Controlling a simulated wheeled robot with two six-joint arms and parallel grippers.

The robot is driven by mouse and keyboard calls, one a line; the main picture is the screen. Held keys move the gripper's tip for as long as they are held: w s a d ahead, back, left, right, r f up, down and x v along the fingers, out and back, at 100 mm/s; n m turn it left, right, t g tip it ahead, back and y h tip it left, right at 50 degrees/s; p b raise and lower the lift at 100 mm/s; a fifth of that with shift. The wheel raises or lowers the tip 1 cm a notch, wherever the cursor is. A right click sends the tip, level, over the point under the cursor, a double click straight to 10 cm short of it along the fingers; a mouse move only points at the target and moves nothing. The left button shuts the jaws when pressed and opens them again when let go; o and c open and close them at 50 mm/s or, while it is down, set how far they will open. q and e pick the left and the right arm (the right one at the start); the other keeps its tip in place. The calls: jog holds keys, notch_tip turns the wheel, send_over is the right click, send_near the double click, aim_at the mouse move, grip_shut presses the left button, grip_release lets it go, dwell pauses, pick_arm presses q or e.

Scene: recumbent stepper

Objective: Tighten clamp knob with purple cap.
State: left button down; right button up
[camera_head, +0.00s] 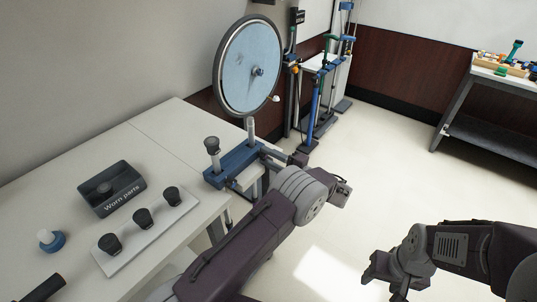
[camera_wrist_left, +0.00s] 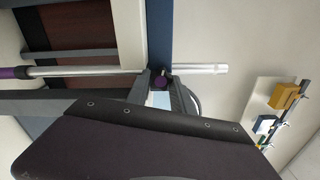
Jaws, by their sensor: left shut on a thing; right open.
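In the left wrist view, the purple cap of the clamp knob (camera_wrist_left: 160,82) sits between the fingertips of my left gripper (camera_wrist_left: 161,88), next to a blue post and a pale metal rod. The fingers are shut on it. In the head view, my left gripper (camera_head: 289,158) reaches the outer side of the blue clamp (camera_head: 233,162) at the table's edge; the purple cap cannot be made out there. My right gripper (camera_head: 385,272) is open and empty over the floor at the lower right.
A round disc (camera_head: 248,66) stands behind the clamp. Open floor lies to the right.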

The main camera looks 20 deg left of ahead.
pick_arm(q)
jog(key=c, duration=1.4)
grip_release()
jog(key=v, duration=0.9)
